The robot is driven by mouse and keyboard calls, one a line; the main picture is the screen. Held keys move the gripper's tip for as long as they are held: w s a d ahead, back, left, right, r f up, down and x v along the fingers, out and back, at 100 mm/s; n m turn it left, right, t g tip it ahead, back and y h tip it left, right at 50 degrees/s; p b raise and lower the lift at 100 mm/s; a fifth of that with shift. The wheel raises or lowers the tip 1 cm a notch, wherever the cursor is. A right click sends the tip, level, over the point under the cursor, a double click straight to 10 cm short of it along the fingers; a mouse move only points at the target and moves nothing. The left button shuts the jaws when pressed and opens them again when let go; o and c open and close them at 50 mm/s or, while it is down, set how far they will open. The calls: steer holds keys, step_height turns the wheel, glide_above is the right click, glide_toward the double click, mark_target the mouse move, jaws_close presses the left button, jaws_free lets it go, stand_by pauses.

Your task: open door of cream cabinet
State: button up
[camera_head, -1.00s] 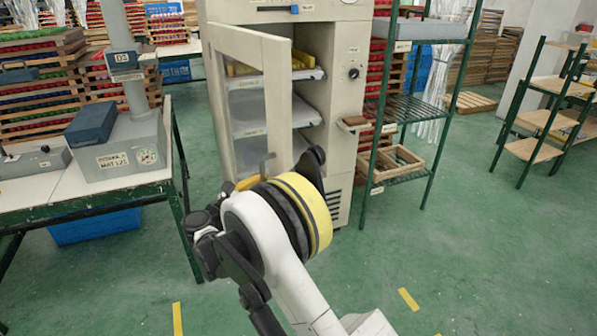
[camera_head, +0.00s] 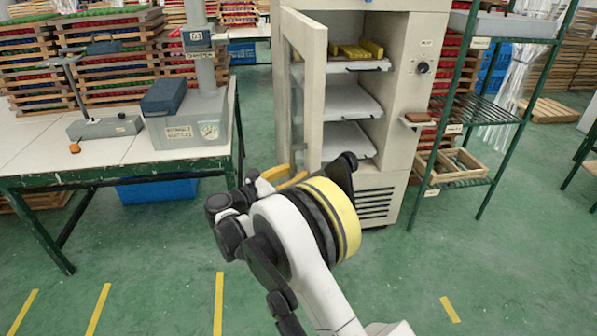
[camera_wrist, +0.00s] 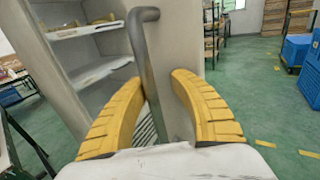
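The cream cabinet (camera_head: 400,120) stands upper right of centre in the head view. Its door (camera_head: 311,95) is swung wide open on the left, seen nearly edge-on, with the inside shelves showing. In the wrist view the grey bar handle (camera_wrist: 146,60) on the door (camera_wrist: 178,50) runs down between my two yellow fingers. My gripper (camera_wrist: 157,82) is open, with the fingers apart on either side of the handle and gaps visible. In the head view my gripper (camera_head: 287,180) is at the door's lower end, partly hidden by my wrist.
A white table (camera_head: 110,150) with a grey-blue machine (camera_head: 190,120) stands left of the door. A green-framed rack (camera_head: 480,110) stands close to the cabinet's right. A blue crate (camera_head: 155,190) is under the table. The green floor in front is clear.

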steer(key=shift+w, duration=0.1)
steer(key=shift+r, duration=0.1)
steer(key=shift+s+a, duration=0.25)
steer(key=v, duration=1.1)
steer(key=shift+s+a, duration=0.1)
steer(key=shift+s, duration=0.05)
